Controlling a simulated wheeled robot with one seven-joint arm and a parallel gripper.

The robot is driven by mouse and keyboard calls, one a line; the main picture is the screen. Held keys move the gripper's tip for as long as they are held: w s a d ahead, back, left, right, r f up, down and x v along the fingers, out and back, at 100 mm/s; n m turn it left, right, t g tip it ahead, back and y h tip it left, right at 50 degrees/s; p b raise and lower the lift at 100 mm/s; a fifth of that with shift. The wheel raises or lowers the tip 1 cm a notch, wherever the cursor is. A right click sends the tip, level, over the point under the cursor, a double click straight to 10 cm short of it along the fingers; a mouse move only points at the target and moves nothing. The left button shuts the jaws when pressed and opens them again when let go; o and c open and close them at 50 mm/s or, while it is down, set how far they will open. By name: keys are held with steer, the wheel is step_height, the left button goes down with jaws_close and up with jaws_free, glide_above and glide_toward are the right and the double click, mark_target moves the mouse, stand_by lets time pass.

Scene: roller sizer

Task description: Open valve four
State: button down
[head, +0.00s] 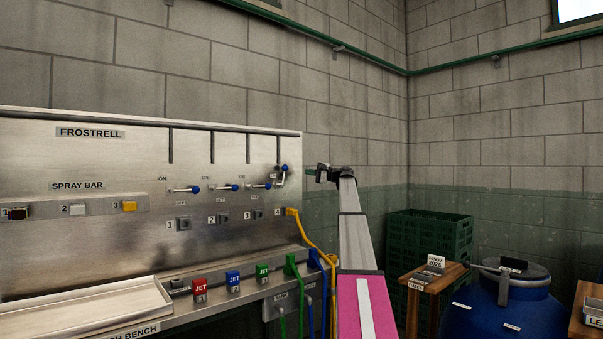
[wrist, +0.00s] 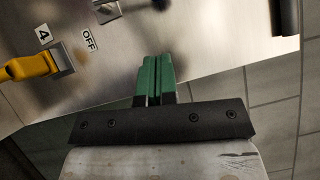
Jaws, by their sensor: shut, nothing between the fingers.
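Valve four's lever (head: 281,175) is the rightmost of the row on the steel panel (head: 100,160). It is turned upward, with its blue knob (head: 284,167) at the top. The other valve levers (head: 185,189) lie level, knobs to the right. My gripper (head: 311,173) is just right of valve four's knob, with a small gap in the picture. In the wrist view its green fingers (wrist: 158,78) are shut and empty in front of the panel. The label 4 (wrist: 43,35) and the OFF label (wrist: 89,41) show at left. Only part of the valve (wrist: 105,10) shows at the top edge.
A yellow hose connector (head: 291,212) is plugged in beside label 4, below the valve. Green and blue hoses (head: 291,265) hang below it. Green crates (head: 428,245), a small wooden table (head: 432,278) and a blue drum (head: 505,310) stand to the right.

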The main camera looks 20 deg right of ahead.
steer(key=v, duration=0.5)
steer(key=shift+s+d, duration=0.2)
